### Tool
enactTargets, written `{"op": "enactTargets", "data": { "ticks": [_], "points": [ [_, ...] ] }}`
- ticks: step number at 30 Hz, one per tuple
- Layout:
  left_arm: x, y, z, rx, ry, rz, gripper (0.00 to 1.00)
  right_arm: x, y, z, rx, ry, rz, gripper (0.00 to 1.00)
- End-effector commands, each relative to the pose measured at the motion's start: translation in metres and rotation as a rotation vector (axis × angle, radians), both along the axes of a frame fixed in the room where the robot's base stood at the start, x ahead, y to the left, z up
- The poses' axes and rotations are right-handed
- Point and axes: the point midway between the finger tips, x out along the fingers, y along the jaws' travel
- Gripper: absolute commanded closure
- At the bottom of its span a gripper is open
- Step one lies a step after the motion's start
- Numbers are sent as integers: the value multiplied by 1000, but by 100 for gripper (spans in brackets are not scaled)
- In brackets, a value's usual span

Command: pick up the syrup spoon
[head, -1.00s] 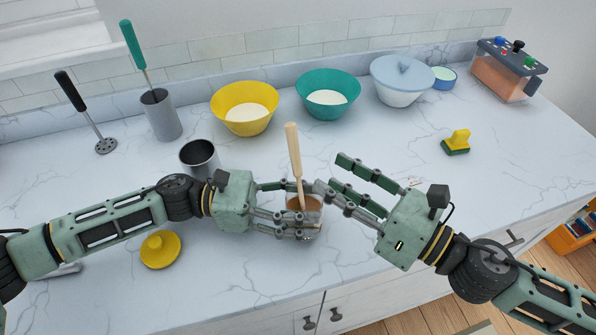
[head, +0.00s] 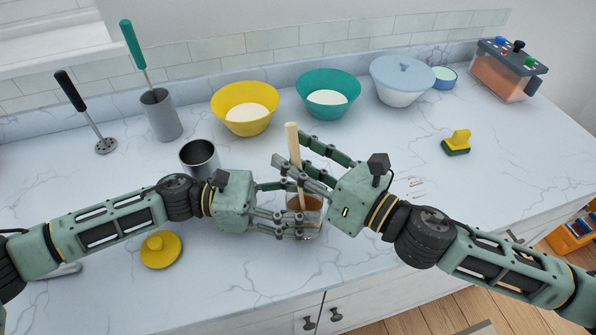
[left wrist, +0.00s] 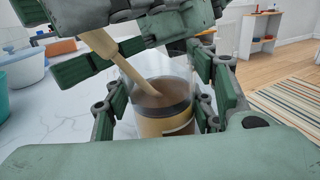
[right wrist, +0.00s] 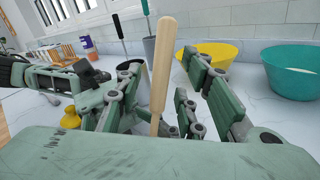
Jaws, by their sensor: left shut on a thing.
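The syrup spoon (head: 292,137) has a pale wooden handle and stands tilted in a small jar of brown syrup (left wrist: 163,122). Its lower end is in the syrup. My left gripper (head: 305,210) is shut on the jar, with its fingers on both sides of the glass. My right gripper (head: 291,151) is open above the jar, its fingers spread on either side of the spoon handle. In the right wrist view the handle (right wrist: 163,65) rises between these fingers with a gap showing.
A metal cup (head: 199,157) stands behind my left gripper. A yellow lid (head: 160,250) lies at the front left. A yellow bowl (head: 245,125), a teal bowl (head: 328,112) and a lidded white bowl (head: 400,96) stand at the back.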

Motion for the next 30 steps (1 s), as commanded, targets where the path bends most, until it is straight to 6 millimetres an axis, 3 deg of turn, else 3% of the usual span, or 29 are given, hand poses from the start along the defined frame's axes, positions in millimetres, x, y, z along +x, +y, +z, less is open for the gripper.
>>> {"op": "enactTargets", "data": {
  "ticks": [8,20,30],
  "points": [
    [1,0,-1,2,0,2,81,2,3,0,-2,0,-1,64],
    [0,0,-1,1,1,1,81,2,2,0,-2,0,-1,100],
    [0,0,-1,1,1,0,81,2,2,0,-2,-1,-2,100]
  ]
}}
